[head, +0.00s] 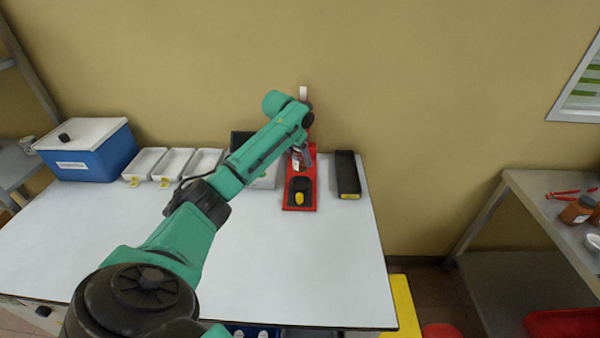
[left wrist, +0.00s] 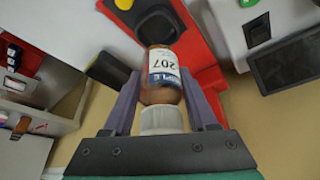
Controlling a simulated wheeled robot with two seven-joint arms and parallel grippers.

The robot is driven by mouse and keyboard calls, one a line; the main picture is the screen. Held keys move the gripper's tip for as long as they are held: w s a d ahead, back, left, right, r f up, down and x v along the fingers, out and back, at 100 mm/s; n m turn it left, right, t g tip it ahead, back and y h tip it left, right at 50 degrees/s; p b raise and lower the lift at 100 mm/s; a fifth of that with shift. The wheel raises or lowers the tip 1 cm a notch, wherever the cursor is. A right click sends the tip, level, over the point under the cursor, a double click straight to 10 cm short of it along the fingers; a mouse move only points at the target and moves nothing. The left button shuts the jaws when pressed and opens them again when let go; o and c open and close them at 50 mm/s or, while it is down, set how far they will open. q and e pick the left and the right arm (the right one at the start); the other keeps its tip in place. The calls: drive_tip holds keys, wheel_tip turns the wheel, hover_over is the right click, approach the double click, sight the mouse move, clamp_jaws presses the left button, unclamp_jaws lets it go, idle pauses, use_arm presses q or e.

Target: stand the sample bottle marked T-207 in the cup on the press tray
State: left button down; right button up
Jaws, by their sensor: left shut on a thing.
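My left gripper (head: 301,157) is shut on an amber sample bottle (left wrist: 163,92) with a white cap and a white label on which "207" reads. The left wrist view shows its two grey fingers on either side of the bottle, with the cap toward my wrist. The bottle's far end overlaps the dark cup (left wrist: 155,24) on the red press tray (left wrist: 199,48); I cannot tell whether it is inside the cup or just above it. In the head view the bottle (head: 297,160) is partly hidden by my arm over the red press (head: 314,190). My right gripper is not in view.
A yellow knob (head: 299,198) sits at the press's front. White trays (head: 145,162) and a blue box (head: 92,158) stand at the left. The table's front (head: 300,270) is clear. A side bench (head: 530,185) holds amber bottles.

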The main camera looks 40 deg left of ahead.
sight(298, 171)
use_arm(q)
drive_tip(key=f, duration=0.3)
drive_tip(key=shift+w+a, duration=0.1)
drive_tip(key=shift+w, duration=0.1)
drive_tip(key=f, duration=0.2)
drive_tip(key=f+p, duration=0.1)
drive_tip(key=shift+s+d+f, duration=0.2)
drive_tip(key=shift+s+f, duration=0.05)
drive_tip(key=shift+f, duration=0.1)
drive_tip(key=shift+w+a+f, duration=0.1)
drive_tip(key=shift+w+f, duration=0.05)
drive_tip(key=shift+f, duration=0.1)
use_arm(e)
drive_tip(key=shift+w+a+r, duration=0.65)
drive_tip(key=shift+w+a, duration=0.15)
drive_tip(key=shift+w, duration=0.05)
use_arm(q)
drive_tip(key=shift+f, duration=0.2)
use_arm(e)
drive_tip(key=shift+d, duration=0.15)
